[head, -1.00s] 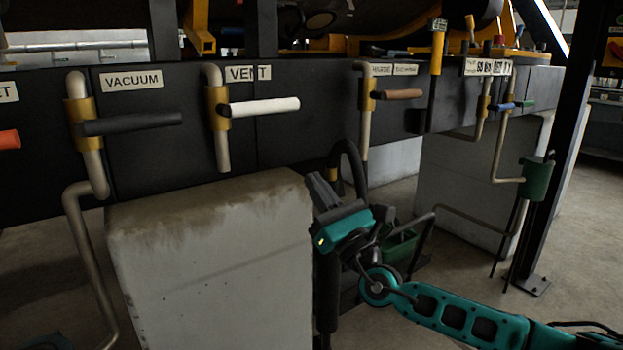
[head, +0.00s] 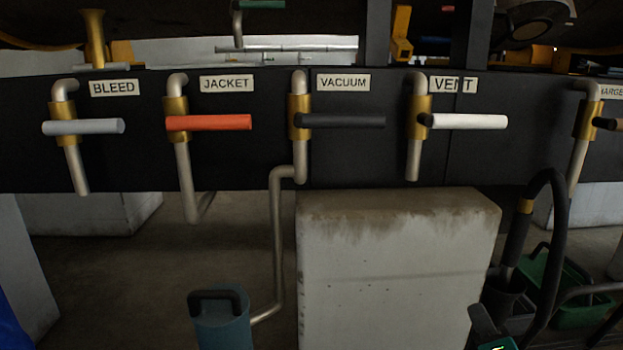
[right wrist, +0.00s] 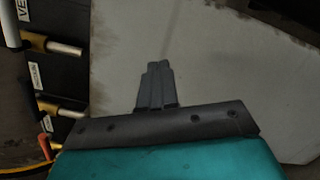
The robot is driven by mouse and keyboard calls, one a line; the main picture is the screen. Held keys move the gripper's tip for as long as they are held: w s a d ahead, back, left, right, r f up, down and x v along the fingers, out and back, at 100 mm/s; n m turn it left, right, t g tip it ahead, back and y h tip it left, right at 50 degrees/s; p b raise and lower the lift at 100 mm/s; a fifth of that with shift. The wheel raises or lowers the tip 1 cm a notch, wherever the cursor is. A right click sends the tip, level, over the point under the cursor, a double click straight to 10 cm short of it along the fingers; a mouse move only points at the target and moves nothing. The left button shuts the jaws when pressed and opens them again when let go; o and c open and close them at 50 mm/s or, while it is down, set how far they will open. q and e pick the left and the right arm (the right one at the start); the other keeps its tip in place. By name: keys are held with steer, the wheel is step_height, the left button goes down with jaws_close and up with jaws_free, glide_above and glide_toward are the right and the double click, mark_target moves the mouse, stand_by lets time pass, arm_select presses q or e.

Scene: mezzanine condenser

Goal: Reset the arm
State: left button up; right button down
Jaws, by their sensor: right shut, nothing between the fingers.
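My right gripper shows in the right wrist view (right wrist: 156,66), its two dark grey fingers closed together with nothing between them. Behind the fingers is the pale concrete block (right wrist: 205,65). In the head view only a small part of my right gripper (head: 478,316) shows at the bottom edge, right of the concrete block (head: 395,270) and below the valve panel. My left gripper is in neither view.
A dark panel carries valves with grey, red, black and white handles, labelled BLEED (head: 84,127), JACKET (head: 210,122), VACUUM (head: 345,120) and VENT (head: 468,121). A blue-grey canister (head: 222,330) stands lower left. A green bin (head: 575,305) is at right.

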steer(key=s+a+f+m+g+y, duration=0.5)
steer(key=s+a+f+m+g, duration=0.2)
steer(key=s+a+f+m, duration=0.85)
arm_select(q)
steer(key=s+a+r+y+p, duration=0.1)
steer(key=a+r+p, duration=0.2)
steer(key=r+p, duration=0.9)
steer(key=p, duration=0.5)
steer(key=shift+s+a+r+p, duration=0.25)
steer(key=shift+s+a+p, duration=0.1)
arm_select(e)
steer(key=s+d+r+m, duration=0.1)
steer(key=d+r+m, duration=0.1)
steer(key=r, duration=0.3)
steer(key=s+d+r+m+h, duration=0.1)
steer(key=d+r+m, duration=0.1)
steer(key=r, duration=0.4)
steer(key=shift+s+d+r, duration=0.15)
steer(key=shift+s+r, duration=0.1)
steer(key=shift+r, duration=0.05)
